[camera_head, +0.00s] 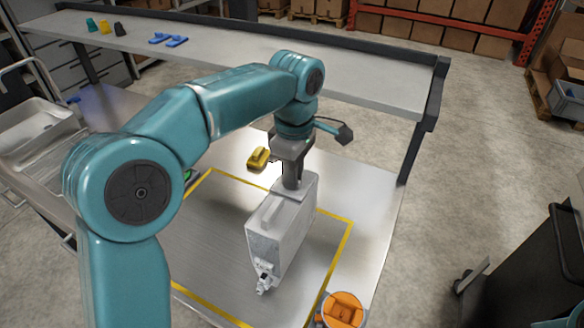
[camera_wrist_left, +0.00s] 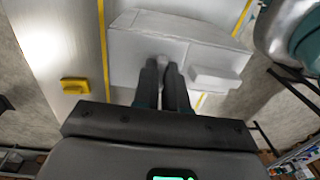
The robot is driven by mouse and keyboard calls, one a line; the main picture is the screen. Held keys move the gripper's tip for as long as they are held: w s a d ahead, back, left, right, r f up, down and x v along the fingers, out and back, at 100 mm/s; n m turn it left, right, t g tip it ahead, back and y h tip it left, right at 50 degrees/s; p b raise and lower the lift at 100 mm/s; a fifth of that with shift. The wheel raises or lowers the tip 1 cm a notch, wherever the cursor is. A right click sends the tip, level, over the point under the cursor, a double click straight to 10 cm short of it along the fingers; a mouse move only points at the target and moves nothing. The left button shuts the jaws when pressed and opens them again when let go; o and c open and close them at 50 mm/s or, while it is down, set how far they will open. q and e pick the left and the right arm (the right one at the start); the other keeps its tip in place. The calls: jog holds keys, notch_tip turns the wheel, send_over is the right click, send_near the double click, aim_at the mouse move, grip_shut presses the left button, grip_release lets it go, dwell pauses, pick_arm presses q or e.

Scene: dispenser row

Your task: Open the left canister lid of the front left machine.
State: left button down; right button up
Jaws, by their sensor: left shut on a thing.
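A pale grey box-shaped canister (camera_head: 265,245) stands on the metal table inside a yellow outline. It has a raised block like a handle on top and a small spout at its near lower end. In the left wrist view the canister (camera_wrist_left: 135,48) lies across the upper middle. My left gripper (camera_head: 291,184) points down at the far part of its top. In the wrist view my left gripper's fingers (camera_wrist_left: 163,72) are close together on a small part of the canister's top, mostly hidden between them. I cannot tell whether that part is a lid. My right gripper is out of view.
A yellow block (camera_head: 258,158) lies on the table beyond the canister. A round orange thing (camera_head: 343,310) is at the bottom edge. A raised shelf (camera_head: 370,80) with blue parts (camera_head: 168,40) and small cups (camera_head: 105,27) runs behind. Bare table lies left of the canister.

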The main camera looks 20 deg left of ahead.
pick_arm(q)
jog(key=r+p, duration=0.1)
jog(key=g+p, duration=0.1)
jog(key=p, duration=0.1)
jog(key=shift+w+r+g, duration=0.3)
jog(key=shift+w+r, duration=0.05)
jog(key=shift+w+f+g, duration=0.2)
jog(key=shift+w+g, duration=0.15)
jog(key=shift+g, duration=0.25)
jog(key=shift+w+r+g, duration=0.1)
jog(key=shift+w+g, duration=0.05)
jog(key=shift+g, duration=0.25)
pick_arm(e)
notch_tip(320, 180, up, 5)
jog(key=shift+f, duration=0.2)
pick_arm(q)
jog(key=shift+r, duration=0.1)
